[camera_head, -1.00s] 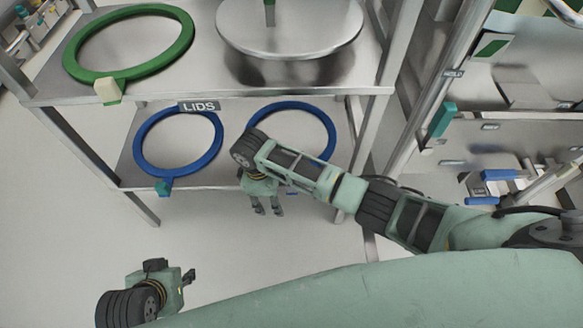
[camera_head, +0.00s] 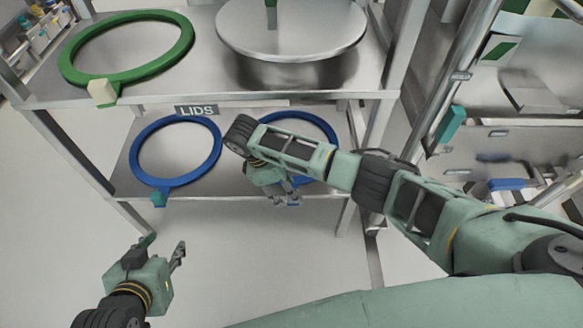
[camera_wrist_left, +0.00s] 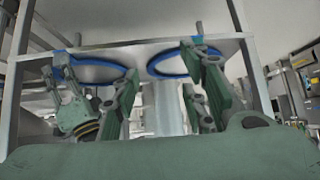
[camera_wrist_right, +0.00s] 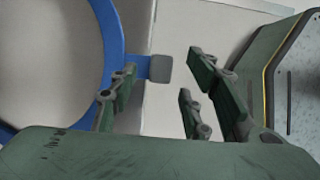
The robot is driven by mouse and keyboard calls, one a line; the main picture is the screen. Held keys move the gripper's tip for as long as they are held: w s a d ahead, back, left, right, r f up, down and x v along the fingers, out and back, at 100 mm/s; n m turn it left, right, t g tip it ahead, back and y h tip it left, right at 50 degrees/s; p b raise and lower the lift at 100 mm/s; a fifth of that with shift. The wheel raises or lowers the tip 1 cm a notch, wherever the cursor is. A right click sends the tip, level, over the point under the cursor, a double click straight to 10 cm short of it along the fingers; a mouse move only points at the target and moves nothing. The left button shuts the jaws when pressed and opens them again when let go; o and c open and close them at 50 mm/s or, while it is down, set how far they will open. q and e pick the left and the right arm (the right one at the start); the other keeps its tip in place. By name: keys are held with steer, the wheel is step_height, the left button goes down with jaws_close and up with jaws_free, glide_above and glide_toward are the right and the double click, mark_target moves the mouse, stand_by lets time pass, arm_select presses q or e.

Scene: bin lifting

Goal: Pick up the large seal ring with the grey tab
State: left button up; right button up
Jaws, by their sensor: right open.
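The blue ring with the grey tab lies on the lower shelf at the right in the head view (camera_head: 316,121). My right arm hides part of it. The right wrist view shows its blue rim (camera_wrist_right: 108,30) at the left and its grey tab (camera_wrist_right: 160,69) projecting from it. My right gripper (camera_head: 283,192) is at the shelf's front edge, by the ring's near side. In the right wrist view its fingers (camera_wrist_right: 165,100) are apart, with the tab showing in the gap and nothing held. My left gripper (camera_head: 165,248) is open and empty, low at the left, away from the shelf.
Another blue ring (camera_head: 134,150) with a teal tab (camera_head: 158,199) lies left on the lower shelf (camera_head: 225,190). Above, a green ring (camera_head: 69,70) with a beige tab (camera_head: 101,92) and a round metal lid (camera_head: 300,30) rest on the upper shelf. Shelf posts stand at both sides.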

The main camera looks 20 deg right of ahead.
steer(key=x, duration=0.2)
steer(key=b+x, duration=0.1)
steer(key=x, duration=0.1)
steer(key=shift+a+f+b, duration=0.15)
steer(key=shift+a+b, duration=0.05)
steer(key=shift+b, duration=0.1)
arm_select(q)
steer(key=w+d+r+t+h, duration=0.1)
steer(key=w+d+r+t, duration=0.1)
steer(key=w+r+t, duration=0.2)
step_height(320, 180, up, 3)
steer(key=shift+w+d+r+t, duration=0.2)
steer(key=shift+w+d+t, duration=0.15)
steer(key=shift+w, duration=0.6)
arm_select(e)
steer(key=shift+c, duration=0.4)
jaws_close()
